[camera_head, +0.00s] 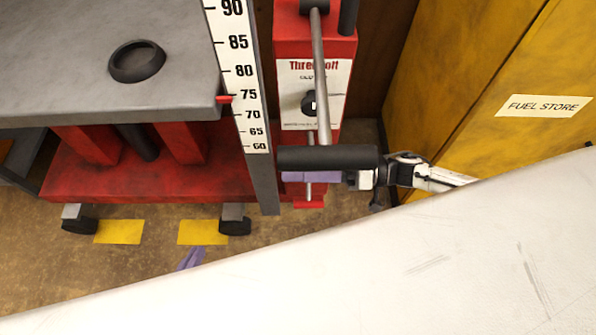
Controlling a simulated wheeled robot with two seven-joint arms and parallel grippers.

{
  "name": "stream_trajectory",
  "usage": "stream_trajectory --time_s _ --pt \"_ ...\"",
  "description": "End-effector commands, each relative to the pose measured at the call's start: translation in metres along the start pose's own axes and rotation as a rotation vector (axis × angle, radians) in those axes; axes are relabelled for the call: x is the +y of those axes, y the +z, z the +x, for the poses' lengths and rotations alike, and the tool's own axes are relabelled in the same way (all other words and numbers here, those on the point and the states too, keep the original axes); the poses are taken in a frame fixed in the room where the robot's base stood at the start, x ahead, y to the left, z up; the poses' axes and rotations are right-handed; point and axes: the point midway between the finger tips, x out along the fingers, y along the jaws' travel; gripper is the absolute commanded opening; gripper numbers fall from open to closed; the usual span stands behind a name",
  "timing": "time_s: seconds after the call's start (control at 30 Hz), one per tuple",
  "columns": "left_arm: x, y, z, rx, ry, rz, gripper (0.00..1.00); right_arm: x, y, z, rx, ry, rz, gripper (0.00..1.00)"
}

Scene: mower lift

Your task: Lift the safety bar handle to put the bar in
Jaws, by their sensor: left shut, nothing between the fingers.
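The handle is a metal lever with a black grip (327,158) lying crosswise at its lower end. It hangs in front of a red post (315,45) with a white label. My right gripper (300,176) comes in from the right, its purple fingers just below the black grip, partly hidden by it. Whether they touch or enclose the grip is unclear. A thin rod with a red end piece (308,204) shows below; I cannot tell if it is the safety bar. My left gripper (190,258) shows only purple fingertips, shut and empty, low over the floor.
A grey-topped red lift (140,185) on casters stands left, with a numbered scale (240,75) and red pointer near 75. A yellow fuel store cabinet (480,70) stands right. A large white surface (400,270) fills the lower right and hides much.

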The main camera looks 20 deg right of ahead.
Motion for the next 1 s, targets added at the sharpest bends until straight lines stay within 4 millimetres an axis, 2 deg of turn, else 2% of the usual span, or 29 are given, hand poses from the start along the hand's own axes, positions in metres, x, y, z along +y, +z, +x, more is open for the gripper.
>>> stream_trajectory --time_s 0.03,0.23,0.33,0.7,0.83,1.0 --pt "0.000 0.000 0.000 0.000 0.000 0.000 0.00 -0.001 -0.005 0.001 0.007 -0.003 -0.005 0.39" --pt "0.000 0.000 0.000 -0.001 0.000 0.000 0.00 0.000 -0.003 0.000 0.005 -0.001 -0.002 0.39" --pt "0.000 0.000 0.000 -0.001 0.000 0.000 0.00 0.001 -0.002 -0.007 0.003 0.001 -0.002 0.39" --pt "0.000 -0.001 -0.001 -0.002 -0.001 0.003 0.00 0.001 -0.002 -0.077 0.003 0.005 -0.002 0.39" --pt "0.000 -0.001 -0.001 -0.002 -0.001 0.004 0.00 0.001 -0.001 -0.094 0.002 0.004 -0.001 0.39" --pt "0.000 -0.002 0.000 0.000 -0.001 0.004 0.00 0.001 -0.001 -0.103 0.003 0.002 0.000 0.39"
